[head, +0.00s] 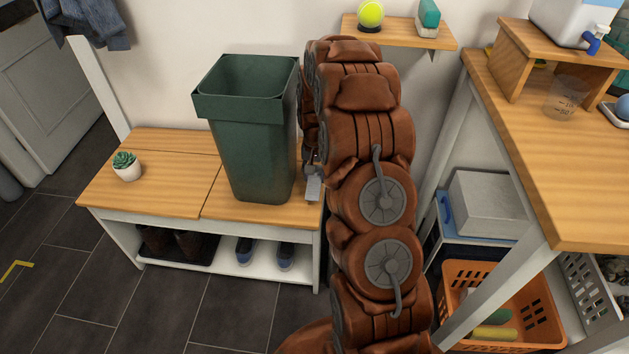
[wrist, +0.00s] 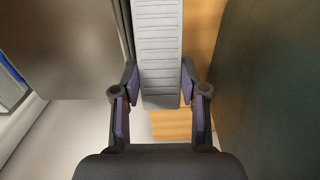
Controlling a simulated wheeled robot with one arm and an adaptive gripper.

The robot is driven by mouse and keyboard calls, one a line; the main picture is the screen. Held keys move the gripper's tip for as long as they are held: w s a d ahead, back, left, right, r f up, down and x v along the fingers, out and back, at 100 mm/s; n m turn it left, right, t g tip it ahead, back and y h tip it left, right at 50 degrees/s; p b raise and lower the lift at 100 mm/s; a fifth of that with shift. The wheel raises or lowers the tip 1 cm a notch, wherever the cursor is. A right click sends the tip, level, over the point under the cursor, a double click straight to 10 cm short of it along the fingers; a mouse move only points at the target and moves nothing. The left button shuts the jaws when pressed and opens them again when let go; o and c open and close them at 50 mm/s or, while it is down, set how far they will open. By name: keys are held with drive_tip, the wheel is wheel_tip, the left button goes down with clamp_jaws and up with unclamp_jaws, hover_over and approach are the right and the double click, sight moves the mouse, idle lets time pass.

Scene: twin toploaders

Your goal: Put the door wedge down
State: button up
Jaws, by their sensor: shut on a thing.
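The door wedge (wrist: 160,45) is a light grey, ridged strip in the wrist view. My gripper (wrist: 160,82) is shut on it, with a dark finger pad on each side. In the head view a small grey part of the wedge (head: 314,188) shows beside the green bin's right side, over the right end of the wooden bench (head: 240,212). My gripper is mostly hidden behind my arm there. I cannot tell whether the wedge touches the bench.
The green bin (head: 250,140) stands on the bench close to my gripper; its dark wall (wrist: 275,90) fills the wrist view's right side. A potted succulent (head: 127,167) stands at the bench's left. A wall shelf (head: 400,32) holds a tennis ball. A wooden table (head: 570,170) stands right.

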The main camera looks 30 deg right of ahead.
sight(314, 182)
drive_tip(key=shift+w+d, duration=0.2)
drive_tip(key=shift+w, duration=0.15)
drive_tip(key=shift+f, duration=1.8)
drive_tip(key=shift+f, duration=0.15)
drive_tip(key=o, duration=1.3)
drive_tip(key=shift+o, duration=0.4)
wheel_tip(314, 182, up, 12)
drive_tip(key=shift+r, duration=0.1)
wheel_tip(314, 182, down, 4)
drive_tip(key=b, duration=0.6)
drive_tip(key=shift+s+a+f, duration=0.1)
drive_tip(key=shift+a+f, duration=0.05)
drive_tip(key=shift+f, duration=0.1)
drive_tip(key=shift+s+a+f+b, duration=0.1)
drive_tip(key=shift+f+b, duration=0.45)
drive_tip(key=shift+f, duration=1.3)
drive_tip(key=shift+s+f+b, duration=0.1)
drive_tip(key=shift+f+b, duration=0.45)
drive_tip(key=shift+f, duration=1.3)
